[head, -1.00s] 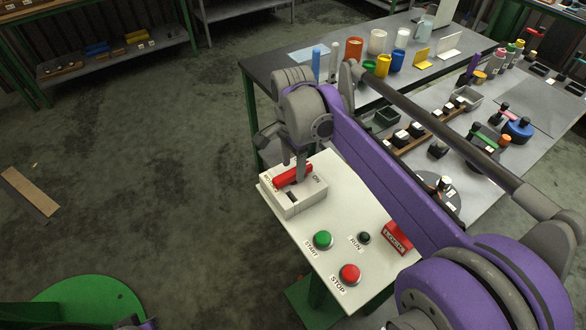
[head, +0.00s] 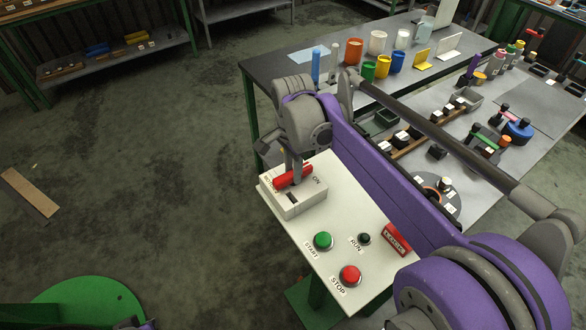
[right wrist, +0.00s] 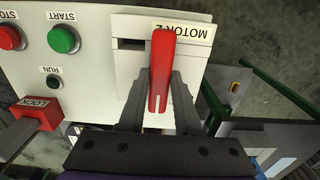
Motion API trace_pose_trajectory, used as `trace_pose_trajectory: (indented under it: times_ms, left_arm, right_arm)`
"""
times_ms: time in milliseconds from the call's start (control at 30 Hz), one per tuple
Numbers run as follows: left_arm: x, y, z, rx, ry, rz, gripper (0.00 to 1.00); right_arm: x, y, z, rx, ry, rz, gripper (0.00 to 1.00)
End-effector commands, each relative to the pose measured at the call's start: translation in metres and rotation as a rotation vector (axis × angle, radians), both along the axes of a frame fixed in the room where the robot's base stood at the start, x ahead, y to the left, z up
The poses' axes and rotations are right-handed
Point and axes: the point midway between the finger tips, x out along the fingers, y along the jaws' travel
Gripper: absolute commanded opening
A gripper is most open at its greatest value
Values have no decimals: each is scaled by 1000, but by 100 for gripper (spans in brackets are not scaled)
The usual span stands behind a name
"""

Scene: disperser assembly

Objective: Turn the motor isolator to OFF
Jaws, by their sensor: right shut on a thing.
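The motor isolator (head: 292,204) is a pale box on the white panel, with a red handle (head: 281,182) across its top. An "ON" label shows at the handle's right end in the head view. In the right wrist view the red handle (right wrist: 162,60) runs up the picture across the box, over part of the "MOTOR 2" label. My right gripper (right wrist: 160,98) has one finger on each side of the handle and is shut on it. In the head view this gripper (head: 294,170) reaches down onto the handle from above. My left gripper is not in view.
The panel (head: 345,220) also bears a green START button (head: 323,240), a red STOP button (head: 349,274), a small dark RUN button (head: 364,238) and a red LOCK piece (head: 396,240). A grey table (head: 290,70) with coloured cups stands behind. Open floor lies left.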

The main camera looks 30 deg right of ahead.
Motion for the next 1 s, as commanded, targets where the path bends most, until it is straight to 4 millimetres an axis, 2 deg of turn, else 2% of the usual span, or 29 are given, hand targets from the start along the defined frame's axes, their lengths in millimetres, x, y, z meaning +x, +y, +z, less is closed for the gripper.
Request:
trace_pose_trajectory:
  times_ms: [367, 1000]
  left_arm:
    - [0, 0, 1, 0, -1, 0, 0]
    - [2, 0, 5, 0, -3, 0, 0]
  right_arm:
    - [0, 0, 0, 0, 0, 100, 0]
    - [0, 0, 1, 0, 0, 669, 0]
